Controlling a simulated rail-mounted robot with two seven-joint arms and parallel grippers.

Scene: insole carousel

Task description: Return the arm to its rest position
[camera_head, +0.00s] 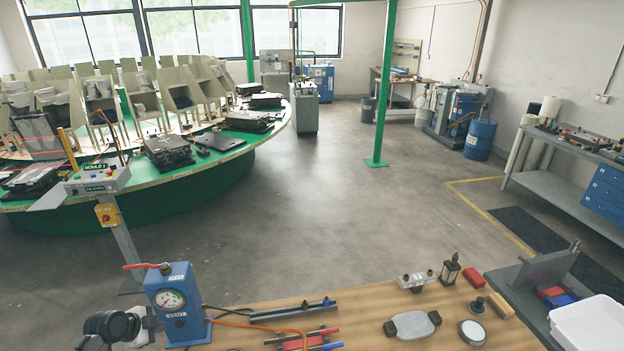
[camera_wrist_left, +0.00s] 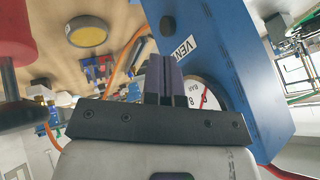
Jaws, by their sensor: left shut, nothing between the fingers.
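My left gripper (camera_head: 149,322) is at the lower left of the head view, close to the left side of the blue vent box (camera_head: 178,300). In the left wrist view its dark fingers (camera_wrist_left: 172,80) are together with nothing between them. The blue box (camera_wrist_left: 215,60) with its "VENT" label and round gauge shows just behind and beside them; I cannot tell whether they touch it. Much of my left arm is outside the head view. My right gripper is not in view.
An orange hose (camera_head: 255,325) runs from the vent box. A green carousel (camera_head: 180,195) stands left; the middle floor is clear.

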